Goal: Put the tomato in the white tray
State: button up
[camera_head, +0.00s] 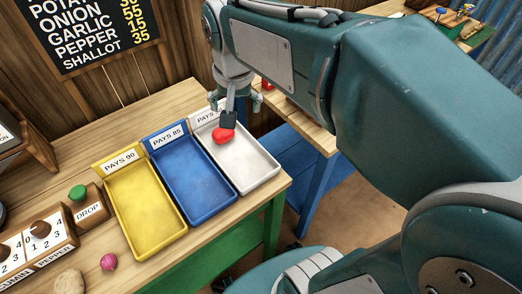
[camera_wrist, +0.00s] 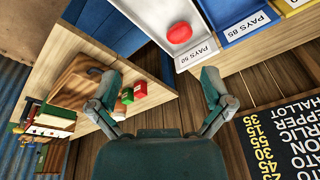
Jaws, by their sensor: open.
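The red tomato (camera_head: 223,135) lies in the white tray (camera_head: 262,168), near its label end. In the wrist view the tomato (camera_wrist: 179,32) rests on the floor of the white tray (camera_wrist: 184,58), close to the label. My gripper (camera_head: 228,112) is over the back end of that tray in the head view, partly covering its label. In the wrist view my gripper (camera_wrist: 158,75) has its two fingers spread wide with nothing between them. The tomato is apart from both fingers there.
The blue tray (camera_head: 190,182) and yellow tray (camera_head: 143,212) stand beside the white tray on the wooden counter. A drop button (camera_head: 78,192), a dial box (camera_head: 42,229), an onion (camera_head: 109,262) and a potato (camera_head: 69,282) are at left. A price board (camera_head: 90,30) hangs behind.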

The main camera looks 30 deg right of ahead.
jog(key=s+f+n+t, duration=0.2)
jog(key=s+n, duration=0.3)
jog(key=s, duration=0.6)
jog(key=shift+s+f+t, duration=0.15)
jog(key=shift+s+t, duration=0.2)
jog(key=shift+t, duration=0.25)
